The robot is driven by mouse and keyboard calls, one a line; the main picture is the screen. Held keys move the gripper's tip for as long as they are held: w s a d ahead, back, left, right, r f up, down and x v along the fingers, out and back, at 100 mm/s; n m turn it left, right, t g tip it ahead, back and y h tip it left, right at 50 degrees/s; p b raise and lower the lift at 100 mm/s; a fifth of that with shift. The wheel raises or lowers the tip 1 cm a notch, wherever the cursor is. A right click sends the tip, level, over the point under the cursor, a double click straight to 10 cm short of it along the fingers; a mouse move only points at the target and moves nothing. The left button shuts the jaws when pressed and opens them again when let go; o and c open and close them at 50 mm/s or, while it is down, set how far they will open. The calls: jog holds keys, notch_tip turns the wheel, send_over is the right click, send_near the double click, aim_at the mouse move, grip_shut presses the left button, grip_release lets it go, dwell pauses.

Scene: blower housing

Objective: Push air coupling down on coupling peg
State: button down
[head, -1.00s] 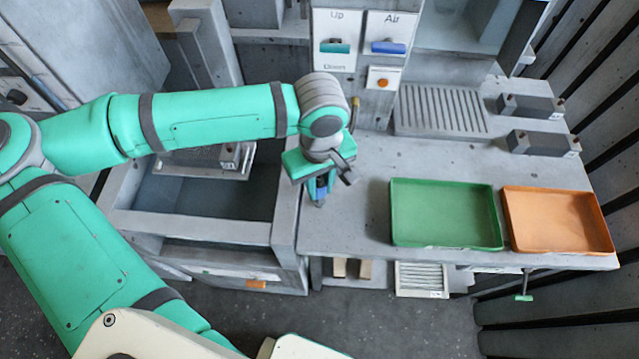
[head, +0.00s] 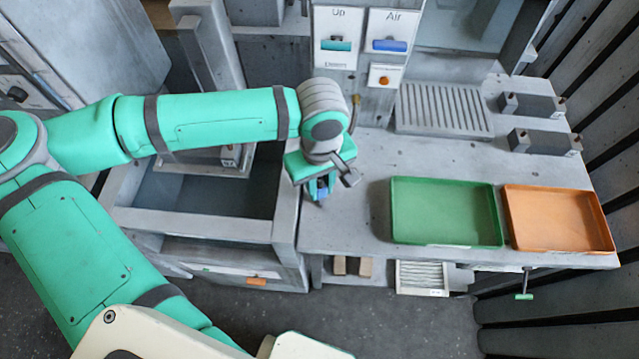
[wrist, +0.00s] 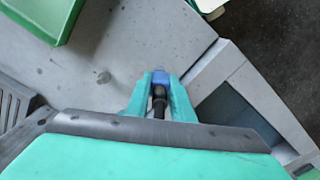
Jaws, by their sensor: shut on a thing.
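The air coupling (wrist: 160,78) is a small blue piece with a dark part below it in the wrist view. My gripper (wrist: 160,88) is shut on it, with one teal finger on each side. In the head view my gripper (head: 320,190) points down over the left end of the grey bench, beside the open basin, and a bit of blue shows between its fingers. A small grey tip shows just beyond the blue piece in the wrist view. I cannot tell whether it is the coupling peg or part of the coupling, nor whether the coupling is seated.
A green tray (head: 445,242) and an orange tray (head: 558,248) stand on the bench to the right. The basin (head: 215,185) is left of my gripper. Panels marked Up and Air, with an orange button (head: 384,80), are behind. Bench space between gripper and green tray is clear.

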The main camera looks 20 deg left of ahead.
jog(key=shift+s+f, duration=0.1)
jog(key=shift+f, duration=0.15)
dwell(0.5)
jog(key=c, duration=1.5)
grip_release()
jog(key=shift+o, duration=0.2)
notch_tip(320, 180, up, 11)
jog(key=shift+f, duration=0.1)
